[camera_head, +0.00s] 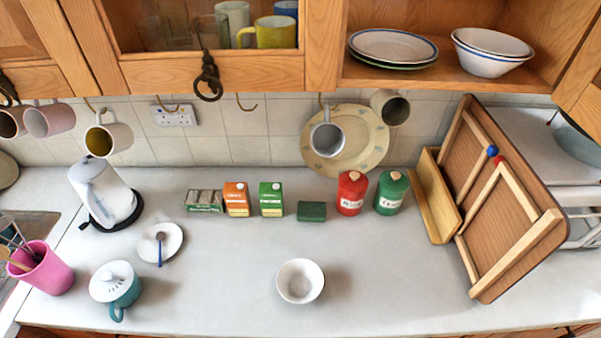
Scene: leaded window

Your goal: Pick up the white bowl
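A small white bowl (300,281) stands upright on the light grey counter, near the front edge and about the middle of the picture. Its inside looks empty. More white bowls with a blue rim (492,50) are stacked on the open shelf at the upper right. Neither of my grippers shows in the head view, and nothing touches the bowl on the counter.
The counter (220,285) is clear around the bowl. A teal lidded pot (121,290), a saucer with a spoon (170,243) and a kettle (105,195) stand left. Boxes and a red canister (352,195) line the back. A wooden folding rack (510,200) leans right.

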